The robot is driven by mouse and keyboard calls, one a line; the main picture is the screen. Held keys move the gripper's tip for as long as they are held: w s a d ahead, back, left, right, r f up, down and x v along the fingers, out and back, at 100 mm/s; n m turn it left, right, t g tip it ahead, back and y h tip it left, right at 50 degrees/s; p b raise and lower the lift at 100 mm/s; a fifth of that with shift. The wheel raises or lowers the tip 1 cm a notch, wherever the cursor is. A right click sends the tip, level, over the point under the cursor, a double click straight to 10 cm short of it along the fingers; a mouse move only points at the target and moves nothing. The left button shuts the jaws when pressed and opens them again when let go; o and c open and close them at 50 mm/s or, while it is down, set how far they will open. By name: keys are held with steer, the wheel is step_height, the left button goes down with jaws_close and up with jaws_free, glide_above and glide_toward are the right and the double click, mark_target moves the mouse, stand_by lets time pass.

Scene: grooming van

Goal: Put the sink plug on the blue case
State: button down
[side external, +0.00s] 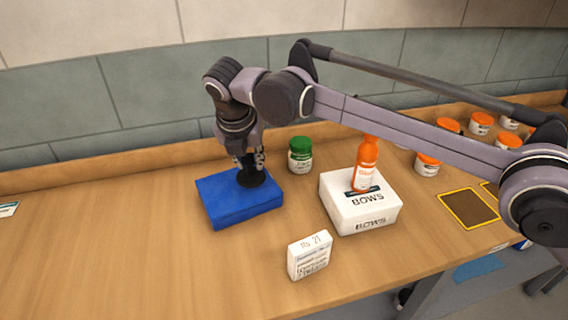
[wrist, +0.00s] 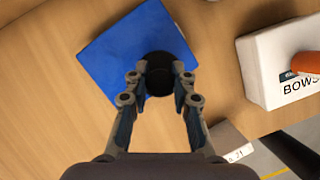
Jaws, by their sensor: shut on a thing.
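The blue case (side external: 222,207) lies flat on the wooden counter at the left of the side view; it also fills the upper middle of the wrist view (wrist: 120,52). The sink plug (wrist: 158,72) is black and round with a knob. My gripper (side external: 250,166) points down over the right part of the case and is shut on the plug, which also shows in the side view (side external: 251,179). The plug is at the case's top near its right edge. I cannot tell whether its underside touches the case.
A white BOWS box (side external: 345,213) with an orange bottle (side external: 366,165) on it stands to the right. A green-lidded jar (side external: 300,157) is behind, and a small white box (side external: 309,256) is in front. Several orange-lidded jars stand farther right.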

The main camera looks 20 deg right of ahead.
mark_target(249, 169)
steer(key=shift+f, duration=1.95)
steer(key=shift+f, duration=0.15)
steer(key=c, duration=1.1)
jaws_free()
